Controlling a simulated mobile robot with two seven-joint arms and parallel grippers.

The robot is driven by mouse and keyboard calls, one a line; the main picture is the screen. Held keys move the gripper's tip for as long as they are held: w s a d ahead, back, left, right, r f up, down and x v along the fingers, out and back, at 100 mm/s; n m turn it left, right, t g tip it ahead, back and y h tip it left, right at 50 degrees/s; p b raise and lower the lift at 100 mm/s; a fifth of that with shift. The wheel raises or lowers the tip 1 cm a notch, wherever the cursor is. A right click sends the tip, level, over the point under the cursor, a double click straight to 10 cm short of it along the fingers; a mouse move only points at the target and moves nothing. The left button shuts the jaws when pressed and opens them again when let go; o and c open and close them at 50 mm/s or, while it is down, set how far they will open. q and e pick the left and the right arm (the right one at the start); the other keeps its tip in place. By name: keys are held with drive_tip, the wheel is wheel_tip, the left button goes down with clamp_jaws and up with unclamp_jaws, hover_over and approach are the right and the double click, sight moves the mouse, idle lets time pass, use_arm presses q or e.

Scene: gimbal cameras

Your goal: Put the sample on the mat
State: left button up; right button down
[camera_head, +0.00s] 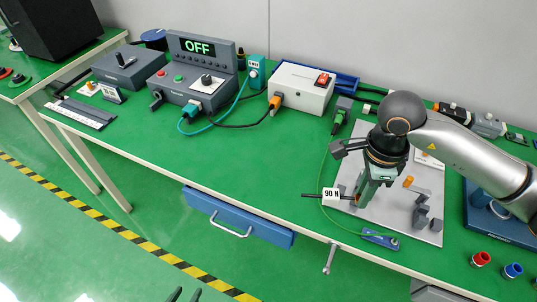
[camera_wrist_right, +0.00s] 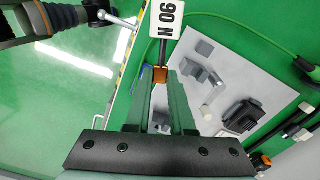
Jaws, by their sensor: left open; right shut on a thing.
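My right gripper (camera_head: 362,200) points down over the front left part of a light grey board. It is shut on a small piece with an orange-brown block (camera_wrist_right: 160,74), a black stem and a white "90 N" tag (camera_head: 331,194); I take this as the sample. The tag sticks out to the left in the head view. Fingers hide part of the piece. A flat dark grey strip (camera_head: 83,113) at the table's left end may be the mat; I cannot tell for sure.
The grey board (camera_head: 425,232) carries small grey blocks and an orange-topped part (camera_head: 408,182). A white box (camera_head: 301,88), a console reading "OFF" (camera_head: 197,47) and cables stand behind. The table's front left is clear.

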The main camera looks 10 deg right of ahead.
drive_tip(key=d+r+m, duration=0.1)
drive_tip(key=m, duration=0.8)
hover_over(311, 189)
drive_tip(key=f, duration=0.7)
drive_tip(key=shift+s+d+b, duration=0.25)
drive_tip(key=shift+s+b, duration=0.05)
drive_tip(key=shift+s, duration=0.05)
drive_tip(key=shift+w+a+f, duration=0.15)
drive_tip(key=shift+w+f, duration=0.1)
drive_tip(key=shift+f, duration=0.1)
wheel_tip(311, 189, down, 4)
drive_tip(key=shift+w+a+r, duration=0.1)
drive_tip(key=shift+r, duration=0.15)
use_arm(q)
drive_tip(key=shift+w+a+f, duration=0.1)
drive_tip(key=shift+a+f, duration=0.1)
drive_tip(key=shift+f, duration=0.25)
use_arm(e)
drive_tip(key=shift+n, duration=0.3)
